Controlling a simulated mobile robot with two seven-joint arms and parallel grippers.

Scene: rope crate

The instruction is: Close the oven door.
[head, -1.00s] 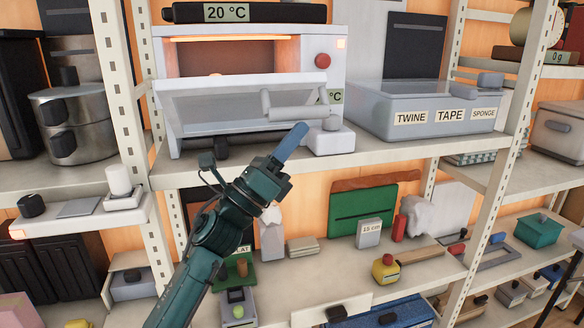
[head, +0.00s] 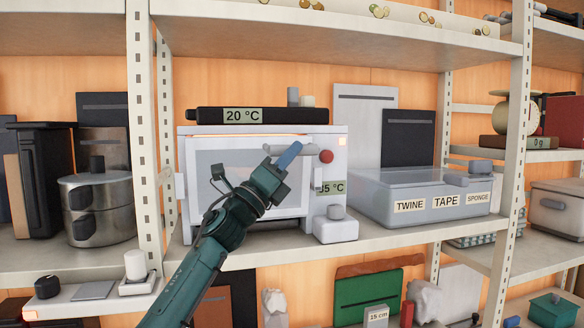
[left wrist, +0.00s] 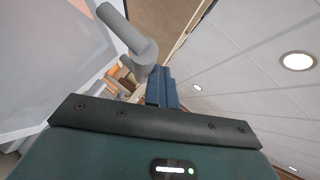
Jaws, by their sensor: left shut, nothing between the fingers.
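The white oven (head: 341,165) stands on the middle shelf. Its door (head: 206,165), with a grey window, is upright or nearly so across the front. A thin orange glow shows along its top edge; I cannot tell whether it is fully shut. The grey bar handle (head: 305,150) runs along the door's upper part. My left gripper (head: 289,155) is shut and empty, with its blue fingertips at the handle, seemingly touching it. In the left wrist view the fingers (left wrist: 163,87) are beside the handle (left wrist: 128,35). My right gripper is not in view.
A black bar marked 20 °C (head: 285,115) lies on top of the oven. A white block with a knob (head: 336,228) stands at its front right corner. A shelf post (head: 145,130) stands at left.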

